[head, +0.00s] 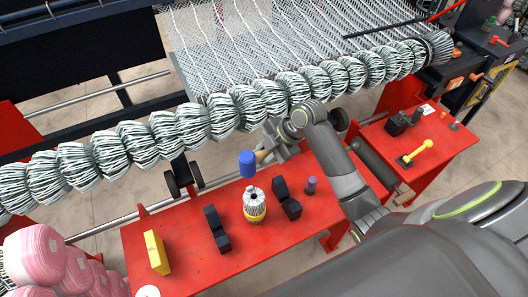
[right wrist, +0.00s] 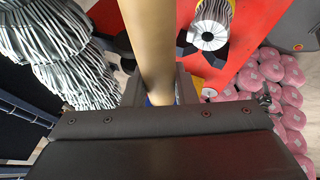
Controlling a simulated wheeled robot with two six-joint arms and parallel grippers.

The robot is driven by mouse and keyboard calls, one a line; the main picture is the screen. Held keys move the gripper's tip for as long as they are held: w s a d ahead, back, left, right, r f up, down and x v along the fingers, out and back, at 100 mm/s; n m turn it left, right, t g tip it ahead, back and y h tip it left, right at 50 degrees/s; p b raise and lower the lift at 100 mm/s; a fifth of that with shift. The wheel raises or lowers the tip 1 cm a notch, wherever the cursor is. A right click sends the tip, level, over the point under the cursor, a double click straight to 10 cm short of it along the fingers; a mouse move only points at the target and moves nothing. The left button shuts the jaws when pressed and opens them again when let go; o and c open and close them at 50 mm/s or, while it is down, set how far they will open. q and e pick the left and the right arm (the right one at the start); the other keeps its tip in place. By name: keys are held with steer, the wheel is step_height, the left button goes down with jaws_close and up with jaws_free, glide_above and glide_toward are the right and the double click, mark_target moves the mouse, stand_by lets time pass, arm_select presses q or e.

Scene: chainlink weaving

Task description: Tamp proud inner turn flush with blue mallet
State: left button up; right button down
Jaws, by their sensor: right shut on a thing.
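The blue mallet's head (head: 246,164) hangs in the air above the red table, behind and slightly left of the wire coil. My right gripper (head: 268,150) is shut on its tan handle, which also shows large between the fingers (right wrist: 160,92) in the right wrist view (right wrist: 152,45). The coil (head: 253,200), black and white with a yellow band near its base, stands upright on the red table; its end shows in the right wrist view (right wrist: 211,28). The mallet appears apart from it. I cannot tell which inner turn stands proud. My left gripper is not in view.
Black angled blocks (head: 216,229) (head: 286,198) flank the coil on the red table (head: 190,262). A yellow block (head: 157,252) and a small purple-topped peg (head: 311,186) stand farther out. The long roll of bundled wire (head: 165,131) runs behind. Pink spools (head: 40,255) fill the lower left.

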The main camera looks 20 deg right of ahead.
step_height(320, 180, down, 5)
steer(key=b, duration=0.3)
steer(key=shift+s+r, duration=0.1)
steer(key=shift+r, duration=0.05)
steer(key=shift+f+b, duration=0.3)
steer(key=shift+f, duration=0.5)
stand_by(0.3)
